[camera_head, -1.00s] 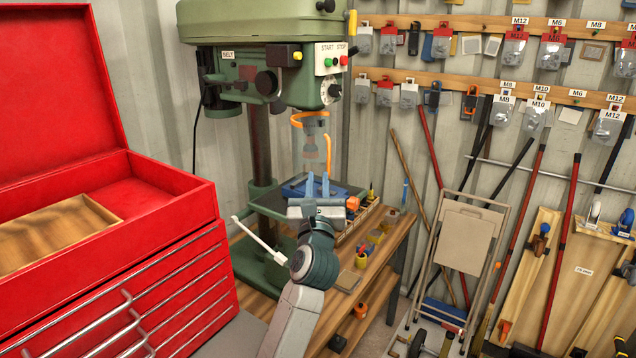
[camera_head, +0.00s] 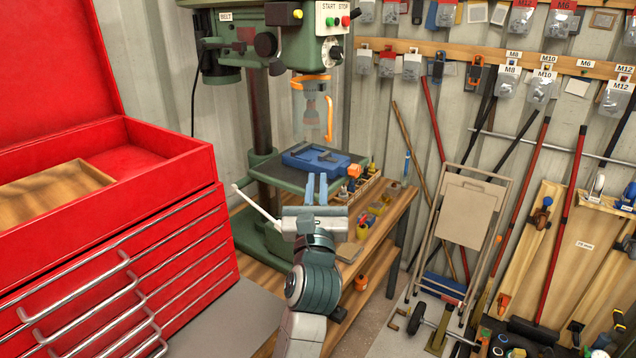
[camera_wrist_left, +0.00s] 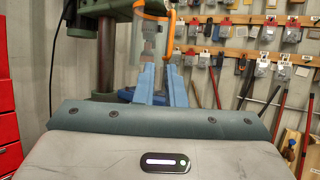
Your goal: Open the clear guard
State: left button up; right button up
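The clear guard (camera_head: 312,118) hangs around the drill chuck of the green drill press, with an orange band at its top and an orange handle (camera_head: 330,118) on its right side. It looks closed around the chuck. My left gripper (camera_head: 316,176) is in front of and below the guard, its two blue fingers pointing up with a gap between them and nothing held. In the left wrist view, the guard (camera_wrist_left: 150,42) and its handle (camera_wrist_left: 171,38) stand beyond and above the fingertips (camera_wrist_left: 158,66), apart from them. My right gripper is out of view.
A blue vise (camera_head: 316,160) sits on the press table behind my gripper. A white-tipped lever (camera_head: 255,205) sticks out on the left. A red tool chest (camera_head: 120,220) stands at left. A wooden bench (camera_head: 378,235) holds small tools at right, beside a folded cart (camera_head: 465,225).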

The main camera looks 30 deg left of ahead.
pick_arm(q)
jog(key=shift+w+f+n, duration=0.1)
jog(key=shift+w+n, duration=0.2)
jog(key=shift+w, duration=0.05)
grip_shut()
jog(key=n+g+y+b, duration=0.5)
jog(key=n+g+b, duration=0.6)
jog(key=n, duration=1.2)
send_near(342, 116)
jog(key=shift+n, duration=0.3)
jog(key=p+x, duration=0.5)
jog(key=x, duration=0.1)
jog(key=shift+w+a+p, duration=0.1)
jog(key=shift+a+p, duration=0.15)
jog(key=shift+p, duration=0.05)
jog(key=s, duration=0.1)
jog(key=s+p, duration=0.1)
jog(key=s, duration=0.1)
jog(key=shift+s+a, duration=0.15)
jog(key=shift+a, duration=0.1)
